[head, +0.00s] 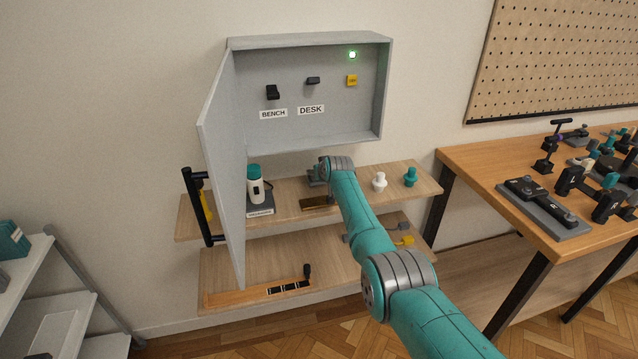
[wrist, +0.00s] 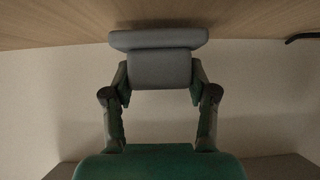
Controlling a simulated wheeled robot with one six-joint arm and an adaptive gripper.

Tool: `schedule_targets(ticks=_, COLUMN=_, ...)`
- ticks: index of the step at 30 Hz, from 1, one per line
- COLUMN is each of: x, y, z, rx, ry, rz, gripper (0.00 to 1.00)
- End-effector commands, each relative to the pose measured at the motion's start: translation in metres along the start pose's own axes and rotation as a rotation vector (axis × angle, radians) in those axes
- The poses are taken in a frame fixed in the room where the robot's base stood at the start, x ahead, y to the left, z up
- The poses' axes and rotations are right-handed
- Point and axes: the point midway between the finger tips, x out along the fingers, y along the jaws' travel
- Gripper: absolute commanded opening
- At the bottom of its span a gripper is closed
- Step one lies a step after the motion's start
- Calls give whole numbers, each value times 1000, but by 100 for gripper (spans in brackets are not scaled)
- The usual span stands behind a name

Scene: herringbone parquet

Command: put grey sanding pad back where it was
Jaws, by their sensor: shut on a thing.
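The grey sanding pad (wrist: 158,40) shows in the wrist view as a wide rounded slab with a narrower grey block on its near side. My gripper (wrist: 160,78) is shut on that block, one finger on each side. A wooden surface (wrist: 60,18) lies beyond the pad; I cannot tell whether the pad touches it. In the head view my arm reaches to the upper wooden shelf (head: 225,217), below the wall cabinet. My own arm hides most of the gripper there, and I cannot make out the pad clearly.
The grey cabinet (head: 388,90) has its door (head: 222,170) swung open at left. On the upper shelf stand a white-and-teal canister (head: 255,187), a white knob (head: 379,182) and a teal knob (head: 410,177). A lower shelf (head: 235,270) holds an orange strip. A workbench (head: 480,165) stands right.

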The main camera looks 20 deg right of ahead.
Motion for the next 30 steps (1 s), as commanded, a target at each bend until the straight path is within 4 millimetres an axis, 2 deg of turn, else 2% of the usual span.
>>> schedule_targets(ticks=23, x=5, y=0, z=7, rx=0, ry=0, rz=0, gripper=23)
schedule_targets(ticks=24, x=5, y=0, z=6, rx=0, ry=1, rz=0, gripper=62)
schedule_targets(ticks=27, x=5, y=0, z=7, rx=0, ry=1, rz=0, gripper=87)
schedule_targets(ticks=30, x=5, y=0, z=7, rx=0, ry=0, rz=0, gripper=87)
